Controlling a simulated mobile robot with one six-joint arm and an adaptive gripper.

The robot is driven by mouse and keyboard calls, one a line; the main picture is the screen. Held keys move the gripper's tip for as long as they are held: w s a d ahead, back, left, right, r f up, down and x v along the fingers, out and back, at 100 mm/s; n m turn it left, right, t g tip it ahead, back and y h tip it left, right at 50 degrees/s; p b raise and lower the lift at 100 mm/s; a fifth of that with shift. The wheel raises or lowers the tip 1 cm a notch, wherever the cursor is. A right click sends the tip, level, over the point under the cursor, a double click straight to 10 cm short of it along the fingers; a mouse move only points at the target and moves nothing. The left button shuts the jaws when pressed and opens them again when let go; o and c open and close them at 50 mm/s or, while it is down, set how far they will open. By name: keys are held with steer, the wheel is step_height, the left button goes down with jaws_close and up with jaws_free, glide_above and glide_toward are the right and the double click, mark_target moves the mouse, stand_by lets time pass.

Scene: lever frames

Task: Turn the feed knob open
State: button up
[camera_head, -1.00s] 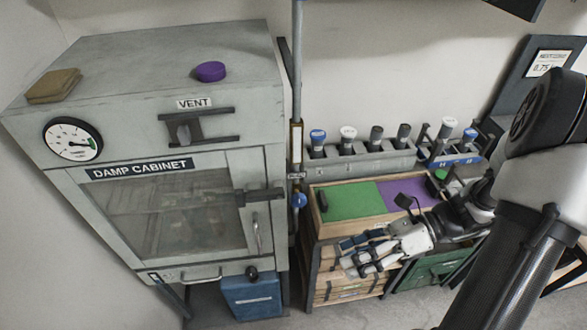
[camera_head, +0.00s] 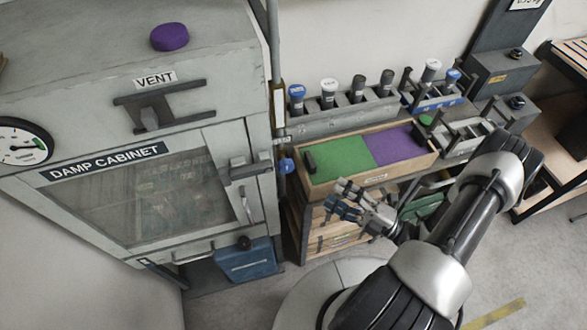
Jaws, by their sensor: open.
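A round blue knob (camera_head: 286,166) sits low on the vertical pipe at the right side of the damp cabinet. It looks like the feed knob, but no readable label confirms this. My gripper (camera_head: 342,200) is open and empty, in front of the wooden drawer unit. Its fingers point left. It is below and to the right of the blue knob, clearly apart from it. No part of my gripper hides the knob.
The damp cabinet (camera_head: 110,147) fills the left, with a latch handle (camera_head: 245,172) near the pipe. A tray with green and purple panels (camera_head: 340,160) stands right of the knob, below a rack of bottles (camera_head: 340,118). A blue box (camera_head: 248,262) is on the floor.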

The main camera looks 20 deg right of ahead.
mark_target(291, 169)
steer(key=b+x, duration=0.1)
steer(key=x, duration=1.3)
steer(key=shift+f, duration=0.1)
steer(key=shift+c, duration=0.5)
steer(key=c, duration=1)
